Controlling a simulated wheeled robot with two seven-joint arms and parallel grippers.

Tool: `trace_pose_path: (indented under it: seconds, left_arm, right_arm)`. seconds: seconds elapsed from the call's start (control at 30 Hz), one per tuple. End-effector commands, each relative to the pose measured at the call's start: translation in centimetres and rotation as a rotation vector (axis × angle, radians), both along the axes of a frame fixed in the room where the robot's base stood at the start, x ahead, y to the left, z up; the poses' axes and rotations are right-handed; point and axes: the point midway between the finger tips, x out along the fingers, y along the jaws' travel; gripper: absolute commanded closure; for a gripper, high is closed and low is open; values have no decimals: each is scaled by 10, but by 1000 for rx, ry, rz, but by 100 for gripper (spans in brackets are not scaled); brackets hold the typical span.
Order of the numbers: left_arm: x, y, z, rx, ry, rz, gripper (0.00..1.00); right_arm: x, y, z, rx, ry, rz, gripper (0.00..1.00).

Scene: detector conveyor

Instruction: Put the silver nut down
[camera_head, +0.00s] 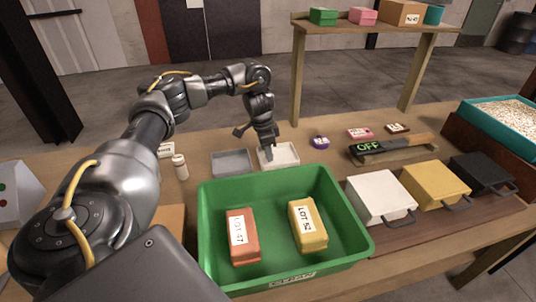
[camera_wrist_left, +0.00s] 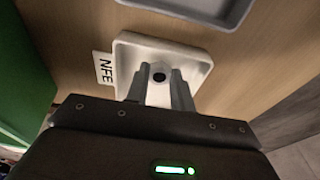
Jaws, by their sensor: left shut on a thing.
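My left gripper (camera_head: 268,153) points down at the white tray (camera_head: 289,155) on the table. In the left wrist view its two fingers (camera_wrist_left: 159,76) reach over the white tray (camera_wrist_left: 197,61), which has a label reading "NFE" beside it. The silver nut (camera_wrist_left: 159,68), with a dark round hole, is between the fingertips, and the gripper is shut on it. The nut is over the tray's inside; whether it touches the floor I cannot tell. In the head view the nut is too small or hidden to make out. My right gripper is not in view.
A grey tray (camera_head: 232,163) stands just left of the white one. A green bin (camera_head: 210,215) with two labelled boxes is in front. A white bottle (camera_head: 180,167) stands to the left. An "OFF" device (camera_head: 390,148) and white, yellow and black boxes are at the right.

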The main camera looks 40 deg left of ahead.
Motion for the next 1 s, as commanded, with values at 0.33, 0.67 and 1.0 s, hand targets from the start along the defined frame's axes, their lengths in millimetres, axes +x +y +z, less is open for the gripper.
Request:
trace_pose_path:
  seconds: [0.33,0.67,1.0]
  left_arm:
    - [0,0,-5,0,-1,0,98]
    - [0,0,-8,0,-1,0,55]
    - [0,0,-3,-1,-3,0,55]
  right_arm:
    - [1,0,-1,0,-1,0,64]
    - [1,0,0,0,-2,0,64]
    - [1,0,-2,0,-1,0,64]
